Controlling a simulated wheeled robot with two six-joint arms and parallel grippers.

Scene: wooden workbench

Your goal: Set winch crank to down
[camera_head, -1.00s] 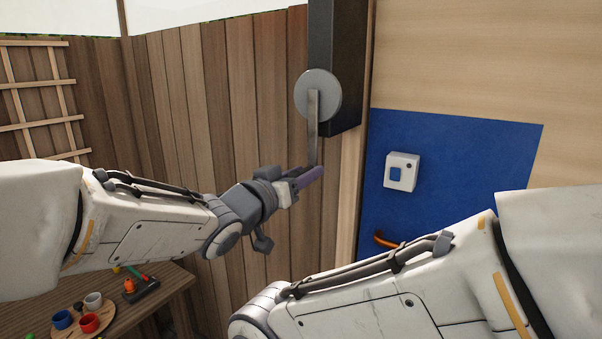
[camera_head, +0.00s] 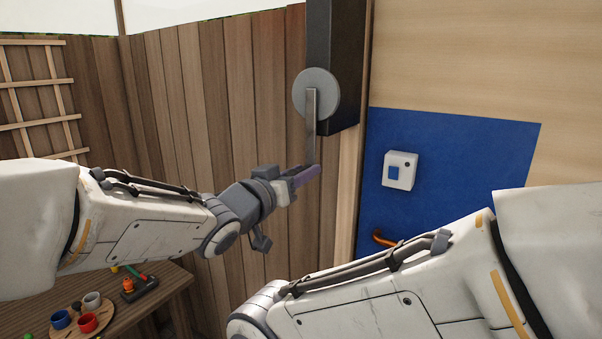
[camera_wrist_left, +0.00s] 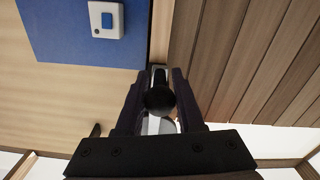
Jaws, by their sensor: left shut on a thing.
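The winch crank is a round grey disc (camera_head: 316,93) on a tall black post, with a flat grey lever arm (camera_head: 311,128) that hangs almost straight down from it. My left gripper (camera_head: 303,176) is at the lower end of the lever arm and shut on the crank's handle. In the left wrist view, the dark round handle knob (camera_wrist_left: 159,98) sits between the two fingers of my left gripper. In the head view the fingers hide most of the handle. My right arm crosses the lower right of the head view, and its gripper is out of the picture.
The black post (camera_head: 335,55) stands beside a wooden fence (camera_head: 215,120). To the right is a blue panel (camera_head: 455,150) with a white switch box (camera_head: 400,170) and an orange handle (camera_head: 384,239). A workbench (camera_head: 175,290) at lower left holds cups and small items.

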